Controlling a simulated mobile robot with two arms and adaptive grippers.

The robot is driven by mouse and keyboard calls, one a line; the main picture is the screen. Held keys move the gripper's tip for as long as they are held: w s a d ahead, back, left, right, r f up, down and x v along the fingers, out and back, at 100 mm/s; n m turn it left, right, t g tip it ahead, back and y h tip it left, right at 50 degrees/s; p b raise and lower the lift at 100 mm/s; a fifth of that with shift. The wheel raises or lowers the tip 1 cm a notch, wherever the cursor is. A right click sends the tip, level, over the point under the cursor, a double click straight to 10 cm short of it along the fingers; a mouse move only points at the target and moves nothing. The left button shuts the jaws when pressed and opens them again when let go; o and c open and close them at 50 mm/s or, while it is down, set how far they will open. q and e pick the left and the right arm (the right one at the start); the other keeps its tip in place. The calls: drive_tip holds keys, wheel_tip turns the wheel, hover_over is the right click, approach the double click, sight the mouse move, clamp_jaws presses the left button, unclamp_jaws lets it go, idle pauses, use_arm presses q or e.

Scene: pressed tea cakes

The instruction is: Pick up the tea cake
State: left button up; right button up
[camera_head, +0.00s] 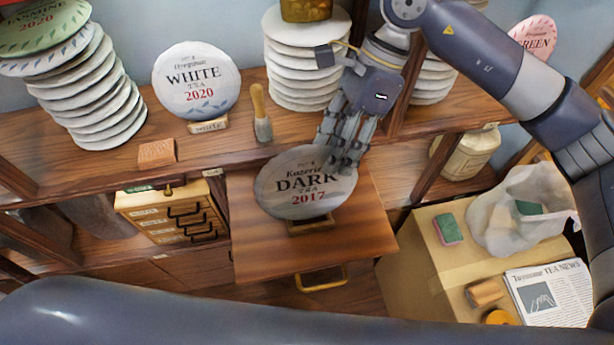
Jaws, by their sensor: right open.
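A round grey-white tea cake (284,190) labelled "DARK TEA 2017" stands upright, leaning back a little, on a small wooden stand (311,226). The stand is on a wooden pull-out board (355,240) with a brass handle. My right gripper (344,152) reaches down from above, its fingers open at the cake's upper right edge. The fingers cover part of that edge, and I cannot tell whether they touch it. My left gripper does not show.
A "WHITE TEA 2020" cake (196,83) stands on the shelf. Stacks of wrapped cakes (90,100) flank it. A cardboard box (420,270) at right bears a plastic bag (500,215) and a newspaper (548,294).

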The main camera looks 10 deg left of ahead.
drive_tip(key=shift+s+a+f, duration=0.2)
drive_tip(key=shift+s+f, duration=0.05)
drive_tip(key=shift+f, duration=0.45)
drive_tip(key=shift+c, duration=1.1)
clamp_jaws()
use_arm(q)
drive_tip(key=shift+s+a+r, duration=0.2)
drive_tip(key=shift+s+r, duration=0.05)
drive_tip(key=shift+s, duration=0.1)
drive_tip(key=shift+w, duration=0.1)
